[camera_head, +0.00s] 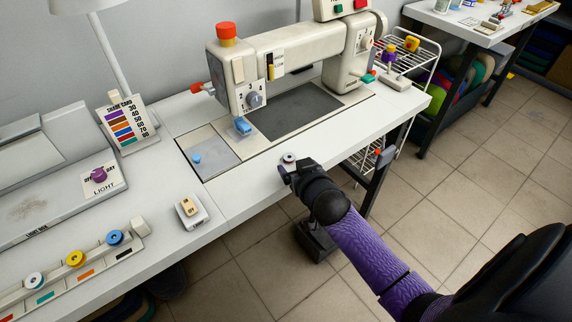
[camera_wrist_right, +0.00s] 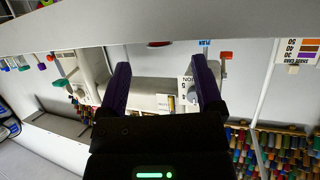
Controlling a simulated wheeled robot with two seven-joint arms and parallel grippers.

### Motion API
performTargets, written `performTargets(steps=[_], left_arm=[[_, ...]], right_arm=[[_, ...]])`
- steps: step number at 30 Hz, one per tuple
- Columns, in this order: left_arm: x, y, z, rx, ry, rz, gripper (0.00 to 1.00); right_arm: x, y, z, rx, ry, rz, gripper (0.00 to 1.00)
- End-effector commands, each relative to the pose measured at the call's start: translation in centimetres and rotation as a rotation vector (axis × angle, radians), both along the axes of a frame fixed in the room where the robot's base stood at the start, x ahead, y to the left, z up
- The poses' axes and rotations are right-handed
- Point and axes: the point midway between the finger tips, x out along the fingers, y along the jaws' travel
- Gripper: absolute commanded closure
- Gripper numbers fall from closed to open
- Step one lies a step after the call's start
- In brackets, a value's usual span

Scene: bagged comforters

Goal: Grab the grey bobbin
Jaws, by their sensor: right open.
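A small grey-white bobbin (camera_head: 289,158) with a dark centre is on the white table near its front edge, in front of the sewing machine. My right gripper (camera_head: 284,172) is just in front of it, at the table edge, very close; I cannot tell whether they touch. In the right wrist view, my right gripper (camera_wrist_right: 162,85) has its two purple fingers wide apart with nothing clearly held between them. The bobbin cannot be made out for sure in that view. My left gripper is not in view.
The sewing machine (camera_head: 292,62) stands behind the bobbin. A white switch box (camera_head: 191,211) is to the left on the table. A rack (camera_head: 80,270) holds white, yellow and blue spools at the lower left. A wire cart (camera_head: 408,70) stands right of the table.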

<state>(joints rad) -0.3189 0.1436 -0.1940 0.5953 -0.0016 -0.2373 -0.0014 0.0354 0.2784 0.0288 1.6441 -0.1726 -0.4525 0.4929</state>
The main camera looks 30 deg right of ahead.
Motion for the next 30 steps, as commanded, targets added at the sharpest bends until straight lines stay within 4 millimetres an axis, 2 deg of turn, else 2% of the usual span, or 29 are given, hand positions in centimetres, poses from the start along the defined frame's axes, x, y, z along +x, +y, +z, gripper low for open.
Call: performTargets(steps=[1, 5, 12, 14, 24, 30], left_arm=[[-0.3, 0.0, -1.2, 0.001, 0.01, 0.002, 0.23], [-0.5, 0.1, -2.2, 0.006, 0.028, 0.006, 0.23], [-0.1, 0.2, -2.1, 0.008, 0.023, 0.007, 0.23], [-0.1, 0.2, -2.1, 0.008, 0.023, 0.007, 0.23], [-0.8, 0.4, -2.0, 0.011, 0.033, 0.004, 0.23], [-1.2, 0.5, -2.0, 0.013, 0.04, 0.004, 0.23]], right_arm=[[1.1, -0.4, -0.8, -0.004, 0.0, 0.001, 0.16], [2.9, -0.7, -1.5, 0.0, 0.002, 0.0, 0.16], [3.3, -0.8, -1.2, 0.001, 0.002, 0.001, 0.16], [3.3, -0.8, -1.2, 0.001, 0.002, 0.001, 0.26], [3.2, -0.8, -1.2, 0.0, 0.002, 0.001, 0.98], [3.2, -0.8, -1.2, 0.0, 0.002, 0.001, 1.0]])
